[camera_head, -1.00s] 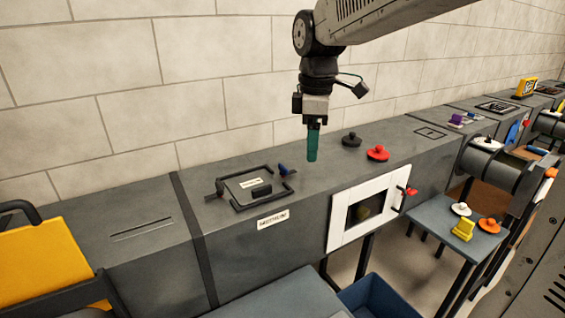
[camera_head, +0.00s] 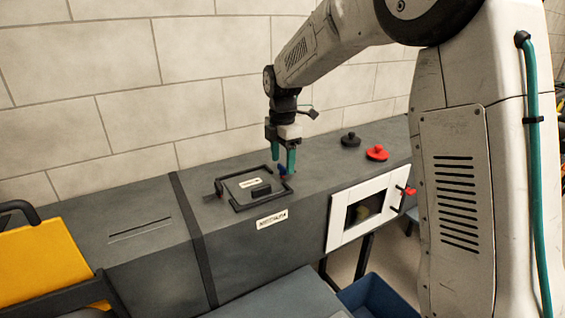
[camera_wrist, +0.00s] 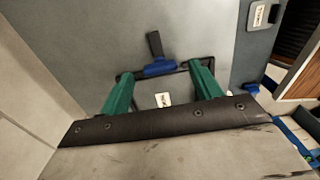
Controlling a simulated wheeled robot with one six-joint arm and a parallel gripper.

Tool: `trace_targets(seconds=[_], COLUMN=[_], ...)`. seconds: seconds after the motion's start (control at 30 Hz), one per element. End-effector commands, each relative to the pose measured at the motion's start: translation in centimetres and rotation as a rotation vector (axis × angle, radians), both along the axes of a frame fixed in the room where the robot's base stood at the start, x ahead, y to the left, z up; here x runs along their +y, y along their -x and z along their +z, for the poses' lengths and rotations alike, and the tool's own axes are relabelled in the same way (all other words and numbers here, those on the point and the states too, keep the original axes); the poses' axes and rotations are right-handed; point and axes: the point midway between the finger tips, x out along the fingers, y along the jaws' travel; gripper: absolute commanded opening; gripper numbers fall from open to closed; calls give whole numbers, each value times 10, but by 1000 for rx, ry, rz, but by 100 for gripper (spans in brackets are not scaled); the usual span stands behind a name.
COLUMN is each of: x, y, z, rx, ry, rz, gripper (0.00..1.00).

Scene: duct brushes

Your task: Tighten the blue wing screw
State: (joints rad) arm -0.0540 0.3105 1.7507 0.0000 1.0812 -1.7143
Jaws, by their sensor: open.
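The blue wing screw (camera_head: 283,169) sits at the back right corner of a black-framed hatch (camera_head: 238,202) on top of the grey duct. In the wrist view the blue wing screw (camera_wrist: 160,67) shows with a dark bar beside it, between my two green fingers. My gripper (camera_head: 283,160) points down over the screw and is open, one finger on each side of it. The fingers also show in the wrist view (camera_wrist: 164,74), apart from each other. In the head view the fingers partly hide the screw. I cannot tell whether they touch it.
A black knob (camera_head: 350,139) and a red knob (camera_head: 377,153) stand on the duct to the right. A white-framed window (camera_head: 365,208) with a red handle is on the duct's front. A yellow panel (camera_head: 50,262) is at the left. The brick wall stands close behind.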

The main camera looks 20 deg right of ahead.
Motion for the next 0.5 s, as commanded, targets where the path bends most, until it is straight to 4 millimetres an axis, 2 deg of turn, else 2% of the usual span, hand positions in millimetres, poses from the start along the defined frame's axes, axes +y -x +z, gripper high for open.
trace_targets(seconds=[0.13,0.43,0.5], x=[0,0,0], y=[0,0,0], z=[-12,-15,-15], rx=[0,-1,-1], ry=[0,0,0], rz=[-1,-1,-1], gripper=[64,64,44])
